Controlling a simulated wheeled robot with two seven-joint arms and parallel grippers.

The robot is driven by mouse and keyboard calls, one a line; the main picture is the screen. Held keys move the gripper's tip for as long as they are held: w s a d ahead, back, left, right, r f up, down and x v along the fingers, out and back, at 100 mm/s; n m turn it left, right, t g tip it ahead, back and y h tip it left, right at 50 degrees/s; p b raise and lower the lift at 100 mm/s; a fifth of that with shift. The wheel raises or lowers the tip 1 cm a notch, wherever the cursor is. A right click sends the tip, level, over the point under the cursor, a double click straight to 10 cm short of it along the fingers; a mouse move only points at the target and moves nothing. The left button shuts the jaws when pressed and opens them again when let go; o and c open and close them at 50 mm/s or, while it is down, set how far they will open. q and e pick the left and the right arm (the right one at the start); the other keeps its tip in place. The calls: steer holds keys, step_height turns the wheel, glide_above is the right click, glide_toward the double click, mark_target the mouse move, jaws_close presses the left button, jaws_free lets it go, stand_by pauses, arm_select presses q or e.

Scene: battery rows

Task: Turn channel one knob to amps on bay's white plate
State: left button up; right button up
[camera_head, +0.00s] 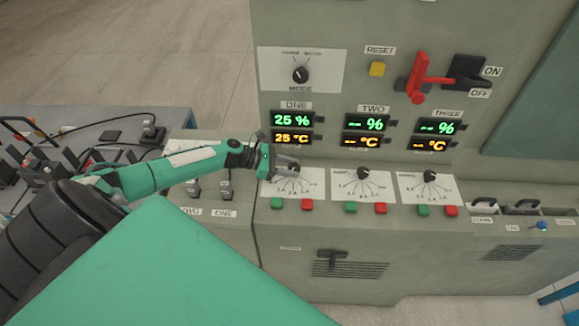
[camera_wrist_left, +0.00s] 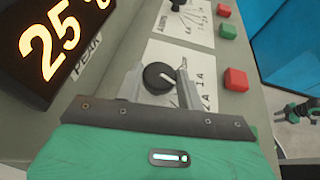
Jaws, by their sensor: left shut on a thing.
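The channel one knob (camera_wrist_left: 158,77) is black and round with a pale pointer line, on a white plate (camera_wrist_left: 172,50) with amp marks around it. In the wrist view it sits between my left gripper's two fingers (camera_wrist_left: 158,86), which are shut on it. The pointer slants down and right in that view. In the head view my left gripper (camera_head: 287,163) reaches in from the left and partly covers the knob (camera_head: 293,171) and its plate (camera_head: 312,186), under the ONE display. What looks like my right gripper (camera_wrist_left: 299,111) shows small at the wrist view's right edge.
Similar knobs for TWO (camera_head: 363,172) and THREE (camera_head: 430,176) stand to the right. Green (camera_head: 278,203) and red (camera_head: 307,205) buttons lie just below plate one. The lit displays (camera_head: 291,119) are above. A red lever (camera_head: 420,76) juts out higher up.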

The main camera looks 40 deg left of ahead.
arm_select(q)
steer(key=shift+w+m+g+h+b, duration=0.1)
steer(key=shift+m+g+h+b, duration=0.4)
steer(key=shift+m+b, duration=0.1)
steer(key=shift+r, duration=0.1)
steer(key=o, duration=1)
steer(key=shift+s+a, duration=0.25)
steer(key=shift+a, duration=0.2)
steer(key=b+v, duration=0.3)
steer(key=v, duration=0.8)
steer(key=shift+s+a+r, duration=0.1)
steer(key=shift+a+r, duration=0.1)
steer(key=shift+r, duration=0.05)
steer(key=shift+s+a+r, duration=0.25)
steer(key=shift+a+r, duration=0.05)
steer(key=shift+a, duration=0.15)
